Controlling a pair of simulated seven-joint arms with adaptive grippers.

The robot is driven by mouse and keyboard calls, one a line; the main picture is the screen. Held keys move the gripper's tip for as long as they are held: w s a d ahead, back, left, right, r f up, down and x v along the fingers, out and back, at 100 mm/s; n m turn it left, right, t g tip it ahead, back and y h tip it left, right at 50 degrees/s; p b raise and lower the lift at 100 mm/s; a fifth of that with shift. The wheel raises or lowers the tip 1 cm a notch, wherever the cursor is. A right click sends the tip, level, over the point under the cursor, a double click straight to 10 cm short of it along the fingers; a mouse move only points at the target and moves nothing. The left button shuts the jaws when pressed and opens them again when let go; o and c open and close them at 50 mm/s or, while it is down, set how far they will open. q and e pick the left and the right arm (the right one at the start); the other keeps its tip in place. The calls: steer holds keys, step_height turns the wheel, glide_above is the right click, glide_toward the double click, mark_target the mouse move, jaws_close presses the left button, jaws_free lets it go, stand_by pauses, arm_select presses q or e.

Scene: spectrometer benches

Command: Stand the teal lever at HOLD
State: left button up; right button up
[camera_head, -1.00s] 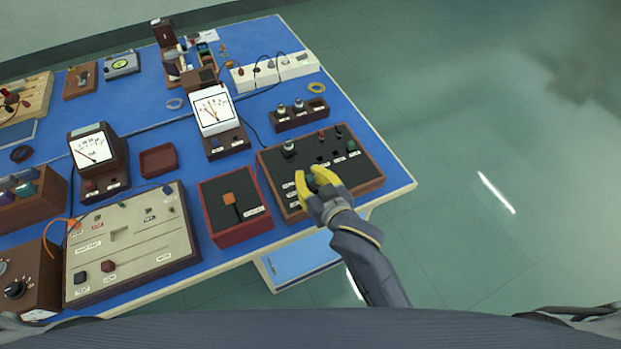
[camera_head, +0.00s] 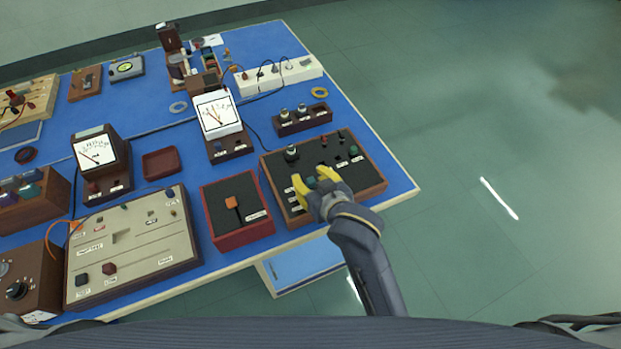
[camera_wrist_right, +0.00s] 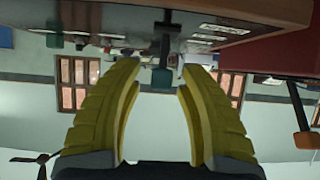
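The teal lever (camera_wrist_right: 162,78) shows in the right wrist view as a dark stem with a teal cap, set in a panel seen upside down. In the head view its teal cap (camera_head: 310,182) shows between the yellow fingers, over the near part of the brown-framed black panel (camera_head: 322,172). My right gripper (camera_head: 313,181) is open, with its fingers on either side of the lever. In the right wrist view the gripper (camera_wrist_right: 160,75) has a clear gap to the cap on both sides. The lever's exact position against its labels cannot be read. My left gripper is not in view.
A red-framed box with an orange-capped lever (camera_head: 232,202) stands just left of the panel. The panel also carries a black-and-white knob (camera_head: 291,152) and a green knob (camera_head: 353,150). A white meter (camera_head: 216,112) stands behind. The table edge is close on the right.

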steer(key=shift+s+r, duration=0.1)
steer(key=shift+s, duration=0.1)
steer(key=v, duration=0.7)
steer(key=shift+d, duration=0.15)
stand_by(0.5)
steer(key=s+d+f+n+g+h, duration=0.1)
steer(key=s+d+f+h, duration=0.3)
steer(key=d, duration=0.6)
steer(key=s+d+f+n+g+h, duration=0.1)
steer(key=s+d+f+g+h, duration=0.15)
steer(key=s+d+f, duration=0.5)
steer(key=s+d+f+g+h, duration=0.1)
steer(key=s+d+f+h, duration=0.15)
steer(key=d, duration=0.95)
steer(key=s+a+f+g+y, duration=0.1)
steer(key=a+f, duration=0.2)
steer(key=f, duration=1.3)
steer(key=s+a+f+g+y, duration=0.15)
steer(key=a+f, duration=0.25)
steer(key=f, duration=1.2)
steer(key=s+f+m+g+y, duration=0.1)
steer(key=s+f+m+g, duration=0.2)
steer(key=s+f, duration=1.7)
steer(key=shift+s+d, duration=0.25)
steer(key=shift+s, duration=0.4)
